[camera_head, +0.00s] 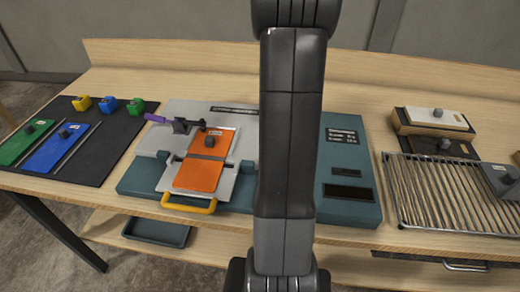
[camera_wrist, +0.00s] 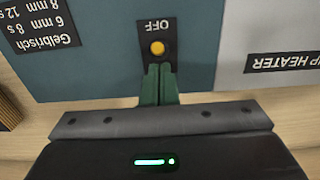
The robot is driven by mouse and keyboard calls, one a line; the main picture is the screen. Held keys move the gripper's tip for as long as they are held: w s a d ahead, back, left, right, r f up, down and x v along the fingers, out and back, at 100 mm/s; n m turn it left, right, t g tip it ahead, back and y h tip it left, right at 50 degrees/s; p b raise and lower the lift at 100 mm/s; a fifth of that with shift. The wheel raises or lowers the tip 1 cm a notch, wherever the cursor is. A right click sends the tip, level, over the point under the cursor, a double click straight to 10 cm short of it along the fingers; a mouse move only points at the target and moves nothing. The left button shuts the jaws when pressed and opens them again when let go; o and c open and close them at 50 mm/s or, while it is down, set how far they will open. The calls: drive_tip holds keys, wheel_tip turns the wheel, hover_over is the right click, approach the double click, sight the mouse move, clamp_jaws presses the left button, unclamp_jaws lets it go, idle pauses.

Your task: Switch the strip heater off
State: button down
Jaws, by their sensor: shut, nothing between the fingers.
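The strip heater (camera_head: 365,205) is a teal unit with a light grey top, standing on the bench. In the wrist view its teal panel (camera_wrist: 100,75) fills the upper left and its "HEATER" label (camera_wrist: 290,60) is upside down. A round yellow-orange button (camera_wrist: 157,48) sits on a dark plate marked "OFF". My gripper (camera_wrist: 159,70) is shut and empty, its green fingertips at the button's near edge; I cannot tell if they touch it. In the head view my arm hides the gripper and the button. An orange sheet (camera_head: 199,174) lies on the heater's left part.
A black mat (camera_head: 105,150) with green and blue plates and small coloured blocks is at the left. A wire rack (camera_head: 450,195) stands at the right, with stacked boards (camera_head: 440,120) behind it. A purple-handled tool (camera_head: 155,118) lies at the heater's back left.

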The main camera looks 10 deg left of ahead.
drive_tip(key=shift+r, duration=0.15)
wheel_tip(320, 180, up, 7)
drive_tip(key=p, duration=0.6)
drive_tip(key=shift+w, duration=0.4)
drive_tip(key=shift+f, duration=0.2)
drive_tip(key=f+b, duration=0.6)
drive_tip(key=f, duration=0.1)
drive_tip(key=shift+s, duration=0.4)
drive_tip(key=shift+w+r, duration=0.1)
drive_tip(key=shift+w, duration=0.05)
